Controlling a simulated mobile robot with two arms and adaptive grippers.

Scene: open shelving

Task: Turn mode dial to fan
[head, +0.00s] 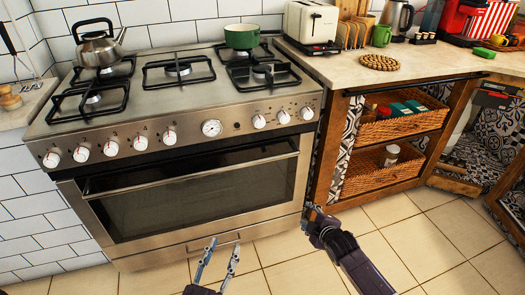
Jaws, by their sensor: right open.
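The stove (190,190) has a steel front panel with a row of white-and-red knobs. A left group of several includes the knob at the far left (51,159). Three more, including one nearest the middle (258,121), sit right of a round gauge-like dial (211,128). Knob markings are too small to read, so I cannot tell which is the mode dial. My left gripper (219,251) is open and empty, low in front of the oven. My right gripper (310,211) is open near the stove's lower right edge, below the knobs. Neither appears to touch a knob.
The oven handle bar (190,174) runs across the front below the knobs. A kettle (98,44) and a green pot (241,37) stand on the hob. Right of the stove is a wooden counter unit with wicker baskets (383,170). Tiled floor (430,245) is clear at the lower right.

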